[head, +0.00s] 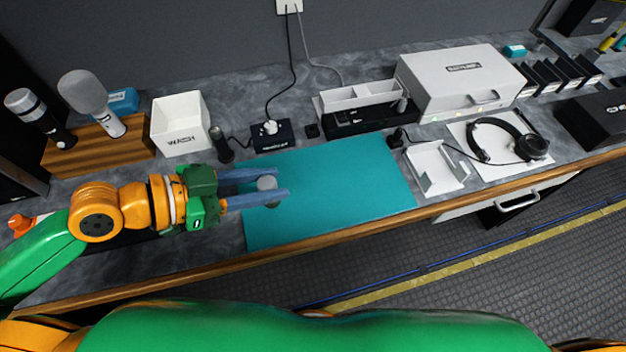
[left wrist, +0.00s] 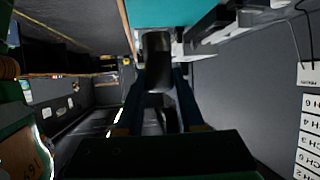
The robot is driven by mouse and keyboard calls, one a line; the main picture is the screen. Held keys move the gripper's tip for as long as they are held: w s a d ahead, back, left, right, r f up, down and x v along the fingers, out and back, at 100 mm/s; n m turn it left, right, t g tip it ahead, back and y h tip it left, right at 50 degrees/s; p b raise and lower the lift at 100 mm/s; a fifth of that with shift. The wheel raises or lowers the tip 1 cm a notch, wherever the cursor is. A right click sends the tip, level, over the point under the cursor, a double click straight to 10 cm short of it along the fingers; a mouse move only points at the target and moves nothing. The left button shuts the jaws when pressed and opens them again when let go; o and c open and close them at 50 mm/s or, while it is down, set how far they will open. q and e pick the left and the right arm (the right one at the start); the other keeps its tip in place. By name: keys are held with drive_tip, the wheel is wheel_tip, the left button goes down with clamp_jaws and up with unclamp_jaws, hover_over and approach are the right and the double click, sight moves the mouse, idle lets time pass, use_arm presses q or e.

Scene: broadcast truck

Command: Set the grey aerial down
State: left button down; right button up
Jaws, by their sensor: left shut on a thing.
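My left gripper (head: 282,181) reaches in from the left over the left part of the teal mat (head: 345,185). It is shut on the grey aerial (head: 267,184), a short grey cylinder whose rounded end shows between the blue fingers. In the left wrist view the aerial (left wrist: 157,52) is a dark upright shape between the fingertips (left wrist: 158,82). Its lower part is hidden, and I cannot tell whether it touches the mat. My right gripper is not in view.
Behind the mat are a white box (head: 181,125), a black box with a white plug (head: 272,136) and a white tray (head: 361,96). A white stand (head: 436,167) and headphones (head: 505,138) lie to the right. The mat's middle and right are bare.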

use_arm(q)
drive_tip(key=w+d+f, duration=0.2)
drive_tip(key=w+f, duration=0.1)
drive_tip(key=w+d+f, duration=0.2)
drive_tip(key=w+f, duration=0.1)
drive_tip(key=f, duration=0.1)
drive_tip(key=w+d+f, duration=0.2)
drive_tip(key=w+f, duration=0.1)
drive_tip(key=shift+w+d+f, duration=0.1)
drive_tip(key=shift+w+f, duration=0.1)
drive_tip(key=shift+f, duration=0.6)
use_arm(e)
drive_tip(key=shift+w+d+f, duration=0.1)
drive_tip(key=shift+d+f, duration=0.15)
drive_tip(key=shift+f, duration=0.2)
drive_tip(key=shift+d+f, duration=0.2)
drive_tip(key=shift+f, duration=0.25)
use_arm(q)
drive_tip(key=shift+f, duration=0.1)
drive_tip(key=shift+f, duration=0.15)
drive_tip(key=c, duration=0.5)
unclamp_jaws()
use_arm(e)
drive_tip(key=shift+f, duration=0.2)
